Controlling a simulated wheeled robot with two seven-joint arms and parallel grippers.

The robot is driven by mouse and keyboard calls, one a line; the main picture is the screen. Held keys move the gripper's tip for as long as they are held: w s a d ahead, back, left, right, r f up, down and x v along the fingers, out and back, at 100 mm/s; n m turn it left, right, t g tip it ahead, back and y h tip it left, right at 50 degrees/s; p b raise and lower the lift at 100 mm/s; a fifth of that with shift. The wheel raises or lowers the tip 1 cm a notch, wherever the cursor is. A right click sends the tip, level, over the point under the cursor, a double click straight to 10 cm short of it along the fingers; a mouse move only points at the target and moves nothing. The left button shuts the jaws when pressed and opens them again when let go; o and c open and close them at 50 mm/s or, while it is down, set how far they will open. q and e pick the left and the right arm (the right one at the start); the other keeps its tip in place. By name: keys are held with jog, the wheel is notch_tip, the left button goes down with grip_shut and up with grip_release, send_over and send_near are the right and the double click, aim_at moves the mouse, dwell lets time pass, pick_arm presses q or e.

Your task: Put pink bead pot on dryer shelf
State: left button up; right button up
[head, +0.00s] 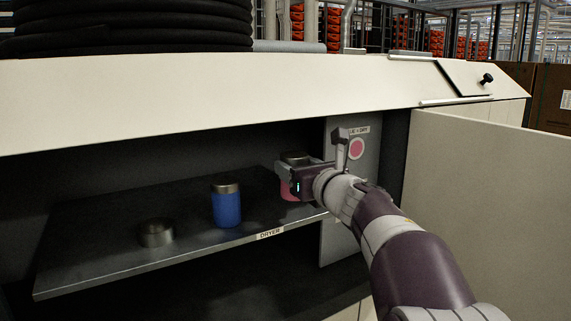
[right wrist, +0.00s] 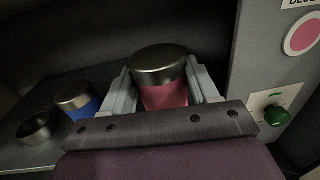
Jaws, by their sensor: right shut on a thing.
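The pink bead pot (right wrist: 162,94) with a metal lid stands upright between the fingers of my right gripper (right wrist: 163,92) in the right wrist view. In the head view the pot (head: 288,191) is mostly hidden behind my right gripper (head: 295,180), which is shut on it. The pot is over the right part of the dryer shelf (head: 190,245). I cannot tell whether its base touches the shelf. My left gripper is not in view.
A blue pot (head: 227,206) with a metal lid stands mid-shelf, left of the pink pot. A low round metal piece (head: 156,233) sits farther left. A grey panel with a pink disc (head: 357,149) bounds the right side. An open door (head: 480,190) stands right of my arm.

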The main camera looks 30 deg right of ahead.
jog(key=w+f, duration=0.2)
jog(key=w, duration=0.1)
jog(key=w+f+p, duration=0.1)
jog(key=w, duration=0.1)
jog(key=shift+w+d+f, duration=0.15)
jog(key=shift+f, duration=0.2)
jog(key=shift+s, duration=0.35)
jog(key=shift+w+f, duration=0.15)
jog(key=shift+f, duration=0.05)
jog(key=o, duration=1.2)
jog(key=shift+r, duration=0.2)
